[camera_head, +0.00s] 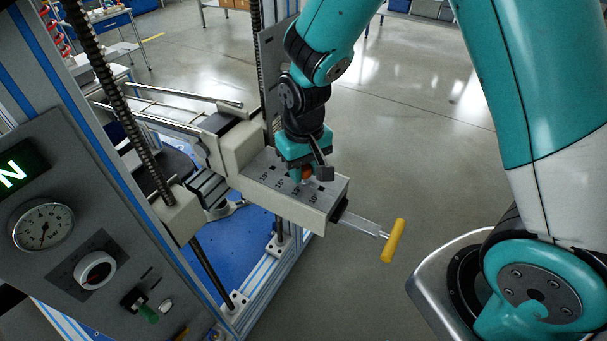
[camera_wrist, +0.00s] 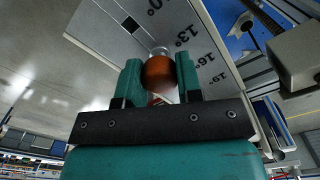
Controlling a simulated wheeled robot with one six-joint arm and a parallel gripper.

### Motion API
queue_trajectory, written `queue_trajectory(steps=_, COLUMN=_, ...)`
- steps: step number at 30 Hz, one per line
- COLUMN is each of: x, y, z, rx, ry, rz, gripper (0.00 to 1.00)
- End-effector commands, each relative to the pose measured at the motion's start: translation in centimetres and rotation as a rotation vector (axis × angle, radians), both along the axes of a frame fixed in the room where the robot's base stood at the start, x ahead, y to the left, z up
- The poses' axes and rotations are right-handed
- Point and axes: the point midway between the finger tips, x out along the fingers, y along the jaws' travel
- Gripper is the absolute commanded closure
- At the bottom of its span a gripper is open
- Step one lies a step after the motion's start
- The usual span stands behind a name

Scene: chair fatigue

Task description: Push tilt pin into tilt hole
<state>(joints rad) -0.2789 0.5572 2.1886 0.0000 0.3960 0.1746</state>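The tilt pin has an orange round knob (camera_wrist: 158,72) and a silvery shank end; the orange also shows small in the head view (camera_head: 307,174). My gripper (camera_wrist: 160,78) has its two teal fingers on either side of the knob, seemingly touching it. In the head view my gripper (camera_head: 306,170) points down at the top of the light box-shaped block (camera_head: 325,209). Its grey top face carries angle marks. In the wrist view the pin's silvery end is beside the 13° mark (camera_wrist: 185,38). The tilt hole is hidden, and I cannot tell how deep the pin sits.
A yellow-handled lever (camera_head: 393,240) sticks out of the block's right end. A threaded column (camera_head: 120,110) and a grey control panel (camera_head: 85,240) with gauge and knobs stand left. A blue base plate (camera_head: 232,250) lies below. Open floor is on the right.

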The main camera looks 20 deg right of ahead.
Motion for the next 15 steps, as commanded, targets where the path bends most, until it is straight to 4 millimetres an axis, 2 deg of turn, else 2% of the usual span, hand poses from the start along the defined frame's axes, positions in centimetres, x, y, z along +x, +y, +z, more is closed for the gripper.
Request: queue_trajectory(steps=15, x=0.0, y=0.0, z=1.4, rx=0.0, ry=-0.001, rz=0.001, gripper=0.88)
